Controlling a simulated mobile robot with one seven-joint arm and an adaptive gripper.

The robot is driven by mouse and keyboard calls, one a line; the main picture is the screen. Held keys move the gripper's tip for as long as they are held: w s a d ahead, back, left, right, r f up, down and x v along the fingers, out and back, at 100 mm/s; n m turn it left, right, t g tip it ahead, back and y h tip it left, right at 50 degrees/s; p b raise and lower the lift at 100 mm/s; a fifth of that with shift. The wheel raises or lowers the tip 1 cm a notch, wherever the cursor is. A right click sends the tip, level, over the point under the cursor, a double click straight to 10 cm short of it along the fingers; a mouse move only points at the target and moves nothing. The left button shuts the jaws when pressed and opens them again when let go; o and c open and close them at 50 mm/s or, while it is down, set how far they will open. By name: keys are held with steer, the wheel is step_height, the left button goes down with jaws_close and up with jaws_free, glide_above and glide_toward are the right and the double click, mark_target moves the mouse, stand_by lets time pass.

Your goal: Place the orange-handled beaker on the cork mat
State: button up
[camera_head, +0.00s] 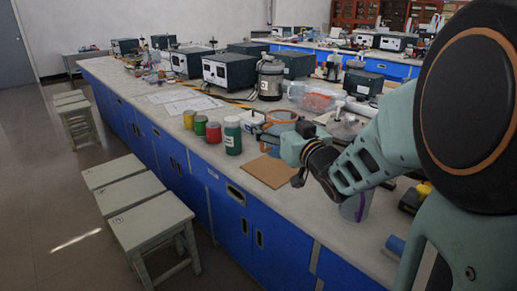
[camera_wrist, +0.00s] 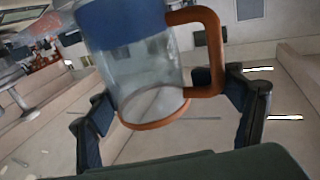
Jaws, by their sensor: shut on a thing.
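The orange-handled beaker (camera_head: 279,117) is clear with a blue band and an orange rim, partly hidden by my gripper in the head view. In the wrist view the beaker (camera_wrist: 142,70) fills the middle, its orange handle at the right. My gripper (camera_head: 286,140) is shut on the beaker; its dark fingers (camera_wrist: 172,118) stand on either side of it, the right one close to the handle. The brown cork mat (camera_head: 266,172) lies flat and empty on the counter, just nearer than the beaker. Whether the beaker touches the counter is unclear.
Green, red and yellow-lidded jars (camera_head: 232,136) stand left of the beaker. A clear container with red contents (camera_head: 316,99) and a metal pot (camera_head: 270,80) are behind. A clear vessel (camera_head: 356,207) stands under my arm.

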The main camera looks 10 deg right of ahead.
steer(key=w+f+b, duration=0.1)
steer(key=w+f, duration=0.2)
steer(key=f, duration=0.1)
steer(key=w+f+b, duration=0.1)
steer(key=w+f, duration=0.3)
steer(key=w+f+b, duration=0.2)
steer(key=w+f, duration=0.1)
steer(key=w, duration=0.1)
steer(key=shift+d+f, duration=0.25)
steer(key=shift+f, duration=0.15)
steer(key=shift+r, duration=0.1)
steer(key=o, duration=1.6)
steer(key=shift+f, duration=0.2)
